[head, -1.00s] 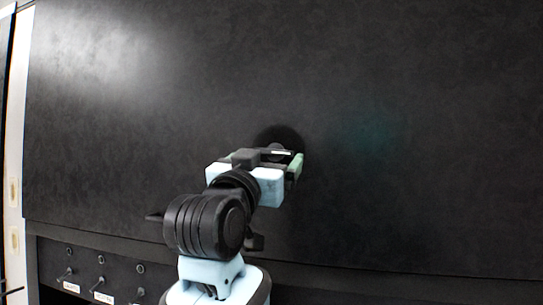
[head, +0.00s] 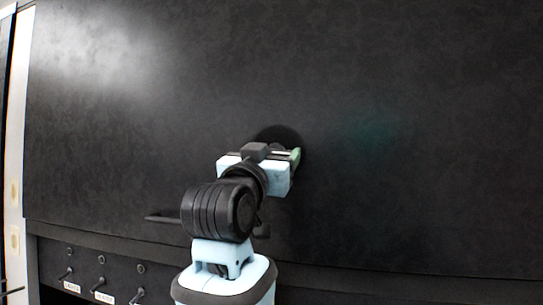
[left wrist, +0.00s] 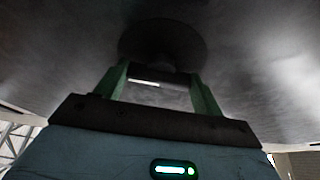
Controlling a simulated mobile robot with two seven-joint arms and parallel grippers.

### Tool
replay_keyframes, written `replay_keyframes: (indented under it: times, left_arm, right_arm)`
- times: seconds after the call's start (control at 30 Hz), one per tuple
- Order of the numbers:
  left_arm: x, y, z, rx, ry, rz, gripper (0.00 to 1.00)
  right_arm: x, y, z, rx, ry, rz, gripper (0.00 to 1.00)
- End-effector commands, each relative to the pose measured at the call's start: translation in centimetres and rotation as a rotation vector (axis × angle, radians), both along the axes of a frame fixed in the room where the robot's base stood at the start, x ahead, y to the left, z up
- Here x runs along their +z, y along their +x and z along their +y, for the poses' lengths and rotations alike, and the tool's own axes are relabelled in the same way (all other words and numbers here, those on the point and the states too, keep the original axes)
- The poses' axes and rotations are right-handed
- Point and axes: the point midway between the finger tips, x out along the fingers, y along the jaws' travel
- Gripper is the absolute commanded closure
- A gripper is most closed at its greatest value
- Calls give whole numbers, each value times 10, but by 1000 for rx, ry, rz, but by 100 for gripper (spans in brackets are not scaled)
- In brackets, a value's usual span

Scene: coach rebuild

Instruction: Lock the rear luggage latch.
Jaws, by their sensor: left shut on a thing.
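The rear luggage latch is a round black disc (head: 279,135) on the large dark panel (head: 400,140), near the middle of the head view. The disc also shows at the top of the left wrist view (left wrist: 180,35), with a dark knob in front of it. My left gripper (head: 284,154) is at the disc, its green fingers on either side of the knob and shut on it. The gripper's pale blue body and black wrist hide part of the latch in the head view. The knob's exact angle cannot be told. My right gripper is out of view.
A dark horizontal bar (head: 163,218) shows low on the panel, partly behind my left arm. Below the panel's lower edge is a strip with several small labelled switches (head: 101,282). A pale upright post (head: 17,150) stands at the far left. The panel's right side is clear.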

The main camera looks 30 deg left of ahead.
Motion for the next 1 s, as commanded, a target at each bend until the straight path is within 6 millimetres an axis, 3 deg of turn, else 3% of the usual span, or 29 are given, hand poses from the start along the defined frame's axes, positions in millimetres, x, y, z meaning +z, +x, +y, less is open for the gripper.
replay_keyframes:
  times: [0.5, 0.53, 0.67, 1.0]
  left_arm:
    - [0, 0, -1, -1, -111, -28, 55]
    - [0, 0, -1, 0, -110, -27, 28]
    - [0, 0, -1, 0, -110, -27, 11]
    - [0, -2, -1, 0, -108, -28, 10]
  right_arm:
    - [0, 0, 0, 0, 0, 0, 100]
    - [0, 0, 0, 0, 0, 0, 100]
    - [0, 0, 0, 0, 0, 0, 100]
    - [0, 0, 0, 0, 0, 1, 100]
